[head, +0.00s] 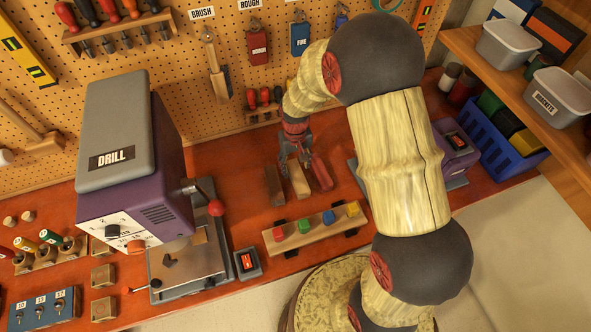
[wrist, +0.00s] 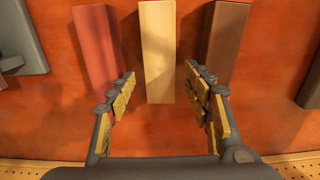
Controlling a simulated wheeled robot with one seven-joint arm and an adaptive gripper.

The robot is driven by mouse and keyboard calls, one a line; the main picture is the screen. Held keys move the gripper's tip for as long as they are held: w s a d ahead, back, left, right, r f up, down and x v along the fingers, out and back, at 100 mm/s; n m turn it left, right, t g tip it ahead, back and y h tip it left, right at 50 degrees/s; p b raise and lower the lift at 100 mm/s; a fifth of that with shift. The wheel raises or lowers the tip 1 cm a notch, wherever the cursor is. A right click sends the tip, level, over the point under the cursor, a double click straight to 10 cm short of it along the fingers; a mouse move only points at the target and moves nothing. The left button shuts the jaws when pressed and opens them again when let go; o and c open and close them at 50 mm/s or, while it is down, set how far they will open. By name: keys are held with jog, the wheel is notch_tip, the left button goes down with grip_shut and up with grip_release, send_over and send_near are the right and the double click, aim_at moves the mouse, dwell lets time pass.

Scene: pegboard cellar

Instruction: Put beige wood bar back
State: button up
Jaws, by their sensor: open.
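The beige wood bar (head: 300,183) lies on the red-brown bench between a dark brown bar (head: 274,186) and a red bar (head: 321,172). In the wrist view the beige bar (wrist: 158,48) is in the middle, with the red bar (wrist: 98,45) to its left and the dark brown bar (wrist: 225,42) to its right. My gripper (head: 295,155) is open above the bars' far ends. In the wrist view its fingers (wrist: 159,76) show on either side of the beige bar's near end, with gaps on both sides. I cannot tell how high they are.
A wooden strip with coloured blocks (head: 297,235) lies in front of the bars. The drill press (head: 130,150) stands to the left, with a small switch box (head: 247,263) beside it. A purple machine (head: 455,150) and a blue crate (head: 515,158) are at the right. Pegboard rises behind.

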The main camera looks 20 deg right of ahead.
notch_tip(320, 180, up, 8)
notch_tip(320, 180, up, 10)
jog(key=t, duration=0.1)
send_over(296, 171)
jog(key=s, duration=0.3)
jog(key=s+r+t, duration=0.4)
jog(key=s+r, duration=1.1)
jog(key=s, duration=0.4)
jog(key=shift+t, duration=0.3)
jog(key=shift+w, duration=0.1)
